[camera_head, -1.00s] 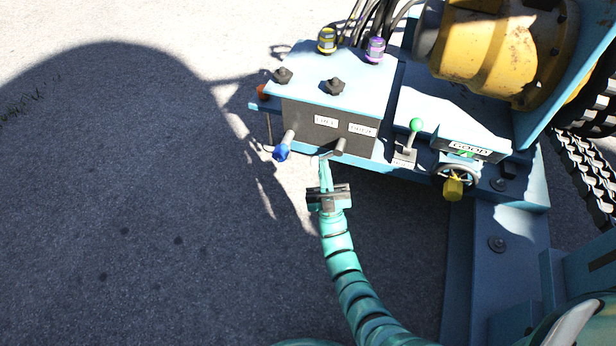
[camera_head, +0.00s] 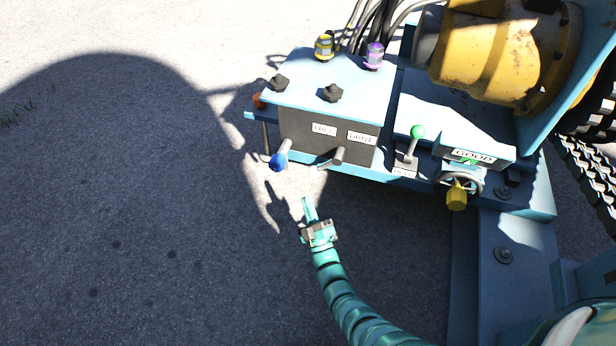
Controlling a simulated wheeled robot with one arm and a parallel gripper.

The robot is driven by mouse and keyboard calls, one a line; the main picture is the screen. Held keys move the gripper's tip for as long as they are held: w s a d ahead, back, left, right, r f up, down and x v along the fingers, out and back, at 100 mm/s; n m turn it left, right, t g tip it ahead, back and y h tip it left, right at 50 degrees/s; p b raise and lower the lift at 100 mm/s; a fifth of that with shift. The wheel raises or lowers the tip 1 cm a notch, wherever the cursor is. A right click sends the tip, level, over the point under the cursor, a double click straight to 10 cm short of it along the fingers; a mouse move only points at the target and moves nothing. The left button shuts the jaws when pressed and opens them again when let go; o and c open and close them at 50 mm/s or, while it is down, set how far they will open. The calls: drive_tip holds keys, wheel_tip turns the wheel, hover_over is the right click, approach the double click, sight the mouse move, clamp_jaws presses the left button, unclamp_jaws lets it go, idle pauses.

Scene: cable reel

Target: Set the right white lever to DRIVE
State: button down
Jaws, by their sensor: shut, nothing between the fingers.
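The control box (camera_head: 330,128) has a dark front with two white labels. The left one seems to read FREE (camera_head: 324,130), the right one DRIVE (camera_head: 362,138). Below them a short grey-white lever (camera_head: 336,156) sticks out at the right, its pale end pointing down-left; its exact setting is hard to tell. A blue-ended lever (camera_head: 280,157) sticks out at the left. My green gripper (camera_head: 309,207) is below and in front of the box, shut and empty, its tips pointing up toward the levers and apart from them.
A green-knobbed lever (camera_head: 414,145) and a yellow-handled valve wheel (camera_head: 457,190) stand to the right, by a sign reading GOOD (camera_head: 473,156). A yellow drum (camera_head: 500,50) and tracks are beyond. Open pavement (camera_head: 150,230) lies left.

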sight(324, 167)
drive_tip(key=w+r+b, duration=0.2)
drive_tip(key=w+b, duration=0.4)
drive_tip(key=w, duration=0.3)
drive_tip(key=shift+r+b, duration=0.25)
drive_tip(key=shift+b, duration=0.05)
